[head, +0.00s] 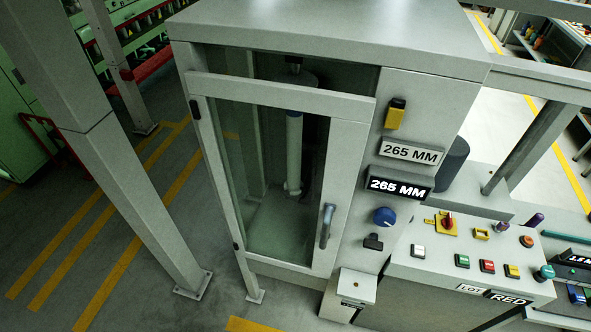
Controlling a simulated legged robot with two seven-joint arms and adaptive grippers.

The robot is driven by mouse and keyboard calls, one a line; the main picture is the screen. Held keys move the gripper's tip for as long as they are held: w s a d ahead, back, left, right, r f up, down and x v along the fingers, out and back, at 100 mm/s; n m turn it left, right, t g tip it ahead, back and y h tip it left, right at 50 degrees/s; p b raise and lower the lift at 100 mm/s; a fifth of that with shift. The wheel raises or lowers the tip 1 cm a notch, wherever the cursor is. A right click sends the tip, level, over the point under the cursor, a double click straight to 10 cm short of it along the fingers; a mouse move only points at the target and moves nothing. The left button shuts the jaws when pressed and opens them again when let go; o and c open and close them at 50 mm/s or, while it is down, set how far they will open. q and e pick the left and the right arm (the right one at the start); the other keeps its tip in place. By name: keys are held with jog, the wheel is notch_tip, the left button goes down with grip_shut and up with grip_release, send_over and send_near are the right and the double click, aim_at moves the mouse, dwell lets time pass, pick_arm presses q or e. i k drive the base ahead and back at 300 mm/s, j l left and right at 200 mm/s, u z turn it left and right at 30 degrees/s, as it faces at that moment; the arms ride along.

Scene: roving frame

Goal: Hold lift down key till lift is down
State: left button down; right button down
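A grey cabinet with a glazed door (280,105) stands in the middle of the head view. Behind the glass is an upright pale column (294,155), which looks like the lift. Two signs beside the door, an upper plate (411,151) and a lower black one (398,185), both read 265 MM. Below them are a blue knob (385,216) and a small black switch (373,242). The control panel at the right has white (417,251), green (462,261), red (487,266) and yellow (512,271) keys. I cannot tell which is the lift down key. Neither gripper is in view.
A red rotary switch on a yellow plate (447,223) and a teal knob (544,273) are also on the panel. A slanting grey post (120,170) stands left of the cabinet. The floor at the left, with yellow stripes, is mostly clear.

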aim_at(419, 250)
jog(key=z, duration=1.3)
